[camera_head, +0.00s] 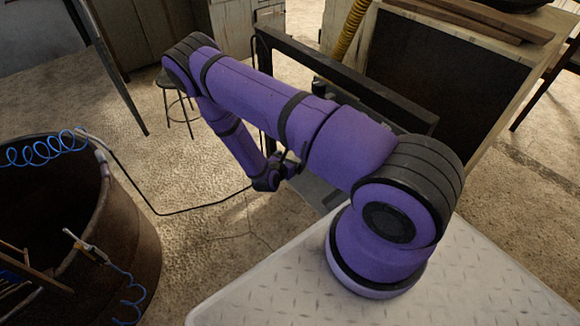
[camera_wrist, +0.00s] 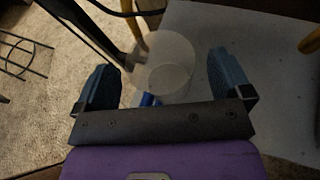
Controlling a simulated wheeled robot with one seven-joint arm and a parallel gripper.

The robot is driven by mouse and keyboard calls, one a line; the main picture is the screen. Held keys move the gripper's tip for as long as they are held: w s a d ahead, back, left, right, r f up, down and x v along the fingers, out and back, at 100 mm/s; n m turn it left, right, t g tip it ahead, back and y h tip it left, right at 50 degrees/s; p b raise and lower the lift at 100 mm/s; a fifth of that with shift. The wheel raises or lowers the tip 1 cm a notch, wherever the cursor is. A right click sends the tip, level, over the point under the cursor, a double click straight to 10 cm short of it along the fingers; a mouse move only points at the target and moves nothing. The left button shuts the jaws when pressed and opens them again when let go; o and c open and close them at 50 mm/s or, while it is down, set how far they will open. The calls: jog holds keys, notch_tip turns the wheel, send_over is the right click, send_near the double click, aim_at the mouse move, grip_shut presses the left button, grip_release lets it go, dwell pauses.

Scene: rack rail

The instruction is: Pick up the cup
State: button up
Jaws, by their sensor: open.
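A pale, translucent round cup (camera_wrist: 176,78) shows in the wrist view, at the left edge of a grey flat surface. It lies in the picture between the two blue fingers of my gripper (camera_wrist: 160,62), which are spread apart with nothing clamped between them. Whether the fingers are level with the cup or above it, I cannot tell. In the head view my gripper (camera_head: 290,164) is small and dark, behind my purple arm. I cannot make out the cup there.
The grey surface (camera_wrist: 270,75) carries a yellow item (camera_wrist: 311,40) at its right. A small blue item (camera_wrist: 149,100) shows near the gripper's palm. In the head view, a rusty barrel (camera_head: 135,235) stands left, a stool (camera_head: 178,108) behind, and a black frame (camera_head: 350,75) beside my arm.

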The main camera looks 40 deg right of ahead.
jog(key=c, duration=1)
jog(key=shift+c, duration=0.2)
